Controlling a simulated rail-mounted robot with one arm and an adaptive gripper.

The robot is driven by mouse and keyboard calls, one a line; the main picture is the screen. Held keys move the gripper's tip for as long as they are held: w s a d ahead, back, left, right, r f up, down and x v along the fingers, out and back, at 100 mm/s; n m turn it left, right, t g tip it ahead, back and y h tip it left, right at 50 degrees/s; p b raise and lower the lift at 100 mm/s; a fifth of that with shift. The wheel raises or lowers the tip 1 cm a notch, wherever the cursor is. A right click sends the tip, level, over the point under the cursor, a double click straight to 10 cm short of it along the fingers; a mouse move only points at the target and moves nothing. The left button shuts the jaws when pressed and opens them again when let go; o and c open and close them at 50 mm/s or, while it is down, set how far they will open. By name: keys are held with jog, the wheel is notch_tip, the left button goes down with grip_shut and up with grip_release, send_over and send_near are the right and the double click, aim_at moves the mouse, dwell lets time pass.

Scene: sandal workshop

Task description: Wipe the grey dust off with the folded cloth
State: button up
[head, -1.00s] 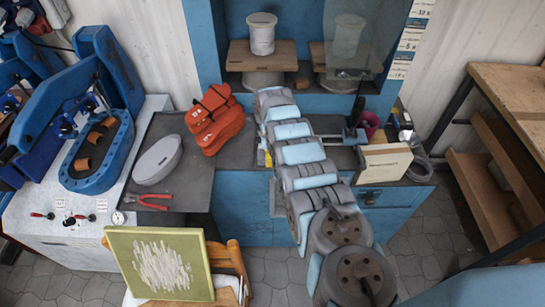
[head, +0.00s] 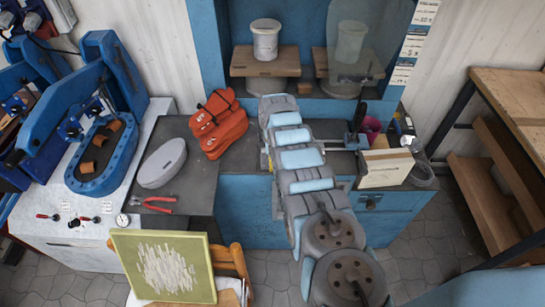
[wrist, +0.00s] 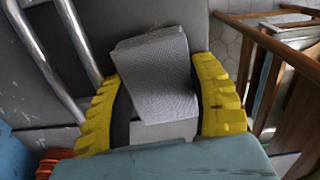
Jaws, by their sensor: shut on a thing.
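My gripper (wrist: 158,76) shows in the wrist view, its two yellow ribbed fingers closed on the sides of a grey, finely textured folded cloth (wrist: 152,62). The cloth sits tilted between the fingers. A paler grey block-like surface shows just below the cloth, between the fingers; I cannot tell what it is. In the head view my own arm hides the gripper and the cloth, apart from a sliver of yellow at its left edge. I cannot make out grey dust clearly in either view.
A blue press (head: 102,150) stands left. A framed panel (head: 165,265) rests on a wooden chair at the front. A wooden shelf (head: 490,200) stands right.

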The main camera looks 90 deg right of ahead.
jog(key=shift+s+a+p, duration=0.2)
jog(key=shift+s+p, duration=0.2)
jog(key=shift+s+d, duration=0.1)
jog(key=shift+s, duration=1.35)
jog(key=shift+w+b, duration=0.55)
jog(key=shift+w, duration=1.3)
jog(key=shift+w+f+b, duration=0.15)
jog(key=shift+w+b, duration=0.45)
jog(key=shift+w, duration=0.1)
jog(key=shift+w+f+b, duration=0.1)
jog(key=shift+w+b, duration=0.5)
jog(key=shift+w, duration=0.05)
jog(key=shift+s+r+p, duration=0.1)
jog(key=shift+s+p, duration=0.05)
jog(key=shift+p, duration=0.2)
jog(key=shift+s+r+p, duration=0.25)
jog(key=shift+s+p, duration=0.5)
jog(key=shift+s, duration=0.1)
jog(key=shift+s+r+p, duration=0.1)
jog(key=shift+s+p, duration=0.2)
jog(key=shift+s, duration=2)
